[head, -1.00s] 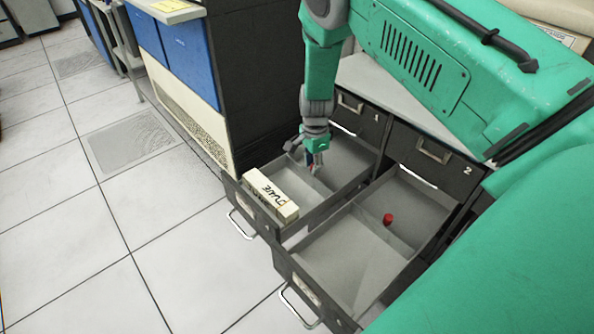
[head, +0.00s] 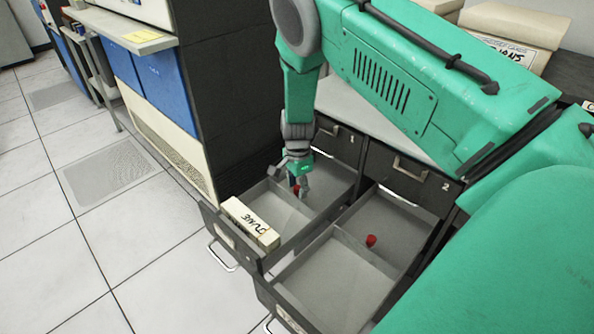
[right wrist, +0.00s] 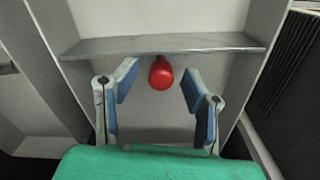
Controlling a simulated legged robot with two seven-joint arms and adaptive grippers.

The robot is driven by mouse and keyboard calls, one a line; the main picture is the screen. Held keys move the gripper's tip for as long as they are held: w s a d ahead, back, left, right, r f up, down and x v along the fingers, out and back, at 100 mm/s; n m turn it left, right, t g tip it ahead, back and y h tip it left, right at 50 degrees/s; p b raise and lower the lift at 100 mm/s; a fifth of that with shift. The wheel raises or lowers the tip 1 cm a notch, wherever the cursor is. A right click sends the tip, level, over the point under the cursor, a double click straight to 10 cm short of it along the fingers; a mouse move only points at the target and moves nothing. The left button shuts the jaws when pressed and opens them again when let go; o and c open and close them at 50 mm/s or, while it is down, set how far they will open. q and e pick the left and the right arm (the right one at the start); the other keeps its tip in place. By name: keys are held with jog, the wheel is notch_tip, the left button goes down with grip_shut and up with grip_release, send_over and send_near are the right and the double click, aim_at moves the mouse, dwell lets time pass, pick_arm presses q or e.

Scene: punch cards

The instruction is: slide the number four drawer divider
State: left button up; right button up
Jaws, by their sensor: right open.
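The left open drawer (head: 215,222) holds a grey divider with a red knob (head: 296,190). In the right wrist view the divider (right wrist: 205,45) crosses the drawer, and its red knob (right wrist: 161,73) stands out toward me. My right gripper (head: 299,184) is down inside this drawer at the knob. Its blue-padded fingers (right wrist: 155,88) are open, one on each side of the knob, with gaps on both sides. The drawer's label is too small to read. My left gripper is not in view.
A cream card block (head: 250,222) marked "JUNE" lies in the front of the left drawer. The right open drawer has another red knob (head: 371,240). Shut drawers marked 1 (head: 338,145) and 2 (head: 415,173) stand behind. The tiled floor is clear at left.

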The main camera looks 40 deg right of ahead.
aim_at(297, 187)
notch_tip(297, 187, up, 12)
jog(key=shift+f, duration=0.15)
dwell(0.7)
